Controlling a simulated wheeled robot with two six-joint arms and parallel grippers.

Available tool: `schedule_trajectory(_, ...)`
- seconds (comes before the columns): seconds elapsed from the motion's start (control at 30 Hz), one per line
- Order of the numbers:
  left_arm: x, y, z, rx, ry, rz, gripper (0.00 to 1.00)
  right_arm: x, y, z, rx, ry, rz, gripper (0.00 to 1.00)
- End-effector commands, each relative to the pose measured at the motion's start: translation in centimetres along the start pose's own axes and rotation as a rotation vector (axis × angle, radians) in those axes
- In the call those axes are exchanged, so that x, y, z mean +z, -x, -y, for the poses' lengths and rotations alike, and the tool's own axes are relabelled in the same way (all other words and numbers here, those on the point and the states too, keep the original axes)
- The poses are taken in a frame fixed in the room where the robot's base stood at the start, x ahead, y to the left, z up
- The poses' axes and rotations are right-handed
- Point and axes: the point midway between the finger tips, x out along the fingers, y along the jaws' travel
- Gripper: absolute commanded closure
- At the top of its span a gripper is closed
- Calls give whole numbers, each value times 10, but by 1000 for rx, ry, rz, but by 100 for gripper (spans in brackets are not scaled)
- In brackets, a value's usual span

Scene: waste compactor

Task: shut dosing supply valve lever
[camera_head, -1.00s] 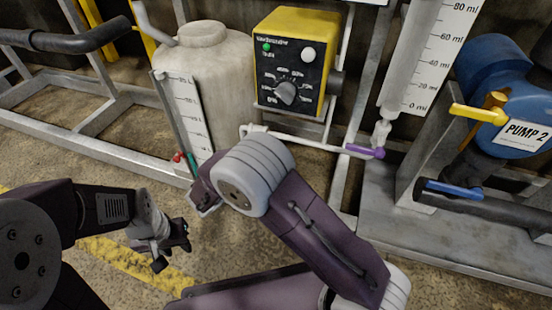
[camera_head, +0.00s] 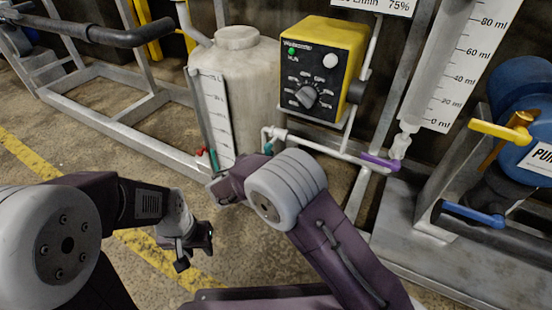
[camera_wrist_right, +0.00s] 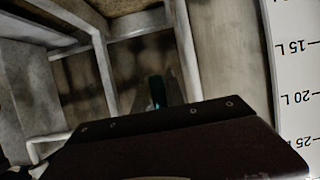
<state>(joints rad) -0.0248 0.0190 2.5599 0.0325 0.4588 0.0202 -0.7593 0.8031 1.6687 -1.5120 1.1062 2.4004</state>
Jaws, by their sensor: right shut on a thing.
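A teal lever (camera_head: 267,149) shows under the elbow of the white dosing pipe, just right of the tank. No label on it can be read. My right gripper (camera_head: 240,176) is at this lever, partly hidden by my own wrist, and is shut on it.
The tank (camera_head: 243,85) with its litre scale stands behind the right gripper, and a red-tipped lever (camera_head: 201,152) is at its foot. The yellow dosing pump (camera_head: 322,70) is above. A purple lever (camera_head: 380,162) is to the right. Open floor lies left.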

Motion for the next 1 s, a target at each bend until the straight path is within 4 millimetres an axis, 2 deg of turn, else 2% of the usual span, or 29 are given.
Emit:
schedule_trajectory(0.53, 0, 0, 0, 0, 0, 0, 64, -2, -1, 2, -7, -23, -4, 100)
schedule_trajectory(0.57, 0, 0, 0, 0, 0, 0, 64, -2, -1, 2, -7, -23, -4, 79)
schedule_trajectory(0.6, 0, 0, 0, 0, 0, 0, 64, -2, -1, 2, -7, -23, -4, 68)
schedule_trajectory(0.63, 0, 0, 0, 0, 0, 0, 64, -2, -1, 2, -7, -23, -4, 63)
schedule_trajectory(1.0, 0, 0, 0, 0, 0, 0, 64, -4, 0, 3, -8, -20, -2, 63)
